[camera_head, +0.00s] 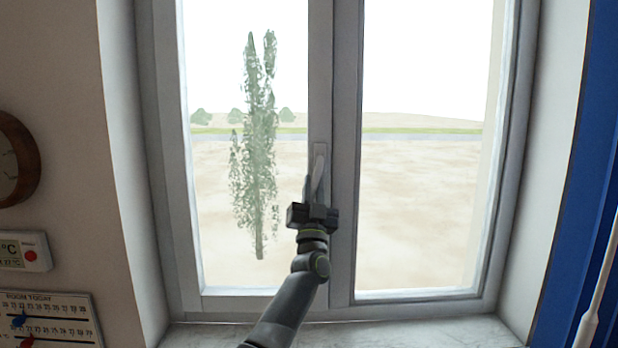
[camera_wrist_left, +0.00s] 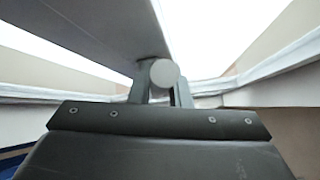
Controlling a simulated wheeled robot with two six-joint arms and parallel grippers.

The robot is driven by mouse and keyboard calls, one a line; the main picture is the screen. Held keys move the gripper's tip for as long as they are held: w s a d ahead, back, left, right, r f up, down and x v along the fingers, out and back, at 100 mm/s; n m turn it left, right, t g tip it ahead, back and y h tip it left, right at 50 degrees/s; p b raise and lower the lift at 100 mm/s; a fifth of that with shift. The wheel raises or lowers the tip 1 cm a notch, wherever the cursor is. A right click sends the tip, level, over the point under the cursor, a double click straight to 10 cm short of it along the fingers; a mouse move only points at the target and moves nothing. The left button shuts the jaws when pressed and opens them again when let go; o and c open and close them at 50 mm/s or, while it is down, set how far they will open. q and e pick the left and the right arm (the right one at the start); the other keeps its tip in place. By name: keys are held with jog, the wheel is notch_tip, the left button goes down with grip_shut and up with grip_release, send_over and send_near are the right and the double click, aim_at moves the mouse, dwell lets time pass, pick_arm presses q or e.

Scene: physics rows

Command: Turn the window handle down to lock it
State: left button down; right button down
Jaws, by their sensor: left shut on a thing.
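The window handle (camera_head: 319,158) is a pale grey lever on the middle upright of the window frame (camera_head: 344,245). Its visible part runs about straight up and down in the head view; its lower part is mostly hidden by my gripper. My left gripper (camera_head: 313,188) reaches up from below and is shut on the handle. In the left wrist view, the handle's round pale end (camera_wrist_left: 165,73) shows between the two fingers of my left gripper (camera_wrist_left: 162,92). My right gripper is in neither view.
A marble sill (camera_head: 420,334) runs below the window. A blue panel (camera_head: 578,200) and a white rod (camera_head: 598,290) stand at the right.

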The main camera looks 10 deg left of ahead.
pick_arm(q)
jog(key=n+y, duration=0.1)
jog(key=d+n+g+y, duration=0.1)
jog(key=n+y, duration=0.1)
jog(key=shift+w+n+y, duration=0.15)
jog(key=shift+n+y, duration=0.15)
jog(key=n+g+y, duration=0.1)
jog(key=n, duration=0.1)
jog(key=n+y+b, duration=0.1)
jog(key=y, duration=0.1)
jog(key=shift+w+d+f+n+g, duration=0.1)
jog(key=shift+d+n+g, duration=0.25)
jog(key=shift+n+g, duration=0.05)
jog(key=shift+n+y, duration=0.3)
jog(key=shift+y, duration=0.1)
jog(key=c, duration=1.3)
grip_release()
jog(key=shift+c, duration=0.2)
jog(key=shift+f, duration=0.15)
